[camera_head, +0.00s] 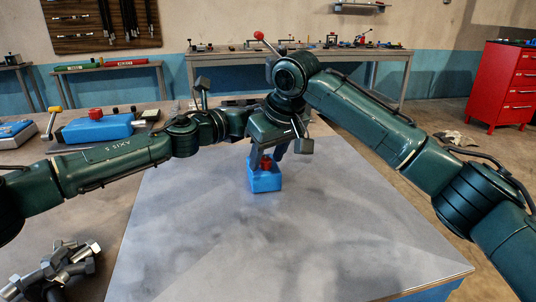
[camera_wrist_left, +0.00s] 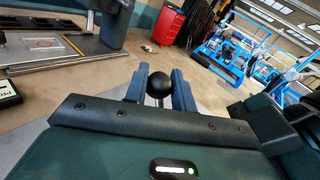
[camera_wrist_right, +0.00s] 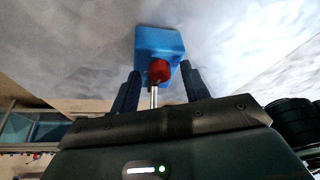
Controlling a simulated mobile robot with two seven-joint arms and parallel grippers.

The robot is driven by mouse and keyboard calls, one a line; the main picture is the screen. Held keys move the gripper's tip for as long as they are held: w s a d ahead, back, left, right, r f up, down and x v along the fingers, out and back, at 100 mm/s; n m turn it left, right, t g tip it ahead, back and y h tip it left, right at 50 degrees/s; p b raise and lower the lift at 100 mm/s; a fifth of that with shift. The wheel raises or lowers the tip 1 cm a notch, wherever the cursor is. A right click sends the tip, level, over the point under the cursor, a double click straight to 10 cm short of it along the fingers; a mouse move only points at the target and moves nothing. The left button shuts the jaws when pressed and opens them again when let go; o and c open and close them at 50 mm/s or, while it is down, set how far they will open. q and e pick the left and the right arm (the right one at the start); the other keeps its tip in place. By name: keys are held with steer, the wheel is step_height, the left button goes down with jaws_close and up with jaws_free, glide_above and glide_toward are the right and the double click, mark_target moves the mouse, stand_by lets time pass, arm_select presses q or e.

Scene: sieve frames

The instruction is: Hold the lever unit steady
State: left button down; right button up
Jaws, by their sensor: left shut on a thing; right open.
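The lever unit appears to be the small blue block (camera_head: 265,180) with a red part (camera_head: 266,163) on top, standing on the grey tabletop. My right gripper (camera_head: 269,153) is above it, fingers pointing down. In the right wrist view the blue block (camera_wrist_right: 160,43) lies just beyond my open fingers (camera_wrist_right: 160,76), with the red part (camera_wrist_right: 160,70) and a metal rod between them. My left gripper (camera_wrist_left: 159,78) is shut on a black ball (camera_wrist_left: 158,85). In the head view, my right arm hides the left fingers and ball.
Bolts and nuts (camera_head: 68,268) lie piled at the lower left. A larger blue unit (camera_head: 97,128) with a red top stands at the left. A bench (camera_head: 392,55) with tools is behind, and a red cabinet (camera_head: 503,85) stands right. The front tabletop (camera_head: 260,245) is clear.

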steer(key=shift+c, duration=0.4)
steer(key=c, duration=0.9)
steer(key=shift+a+m+t+h, duration=0.1)
steer(key=shift+m+t+h, duration=0.35)
steer(key=shift+m, duration=1.15)
steer(key=o, duration=1)
steer(key=v, duration=1.2)
steer(key=shift+r, duration=0.1)
arm_select(q)
steer(key=c, duration=1.1)
jaws_free()
